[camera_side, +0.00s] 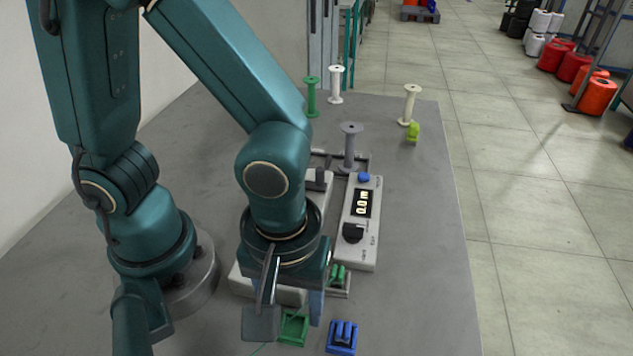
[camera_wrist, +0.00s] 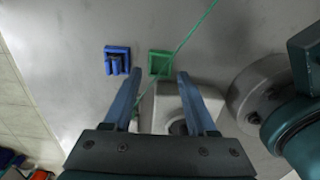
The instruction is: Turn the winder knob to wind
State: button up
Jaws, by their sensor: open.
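A grey bobbin (camera_side: 350,147) stands behind the box. My gripper (camera_side: 290,318) points down on the near side of the winder, apart from the knob. In the wrist view my gripper (camera_wrist: 155,76) is open, with nothing between its fingers. A pale machine body (camera_wrist: 157,115) shows between them; the knob is not clear there.
A green holder (camera_side: 293,328) and a blue holder (camera_side: 342,337) sit at the near edge. A green thread (camera_wrist: 195,30) crosses the wrist view. Green (camera_side: 311,97), white (camera_side: 335,85) and cream (camera_side: 409,104) spools stand at the back.

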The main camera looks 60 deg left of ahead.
jog(key=shift+o, duration=0.4)
jog(key=shift+r+m, duration=0.1)
jog(key=shift+m, duration=1)
jog(key=w, duration=0.2)
jog(key=w+r, duration=0.1)
jog(key=w, duration=0.1)
jog(key=w+r, duration=0.1)
jog(key=w, duration=0.1)
jog(key=shift+w+a+r, duration=0.1)
jog(key=shift+a+r, duration=0.05)
jog(key=shift+r, duration=0.05)
jog(key=r+n, duration=0.2)
send_over(354, 224)
jog(key=shift+d, duration=0.35)
jog(key=shift+a+f, duration=0.15)
jog(key=shift+a, duration=0.2)
jog(key=shift+a+f, duration=0.1)
jog(key=shift+f, duration=2.45)
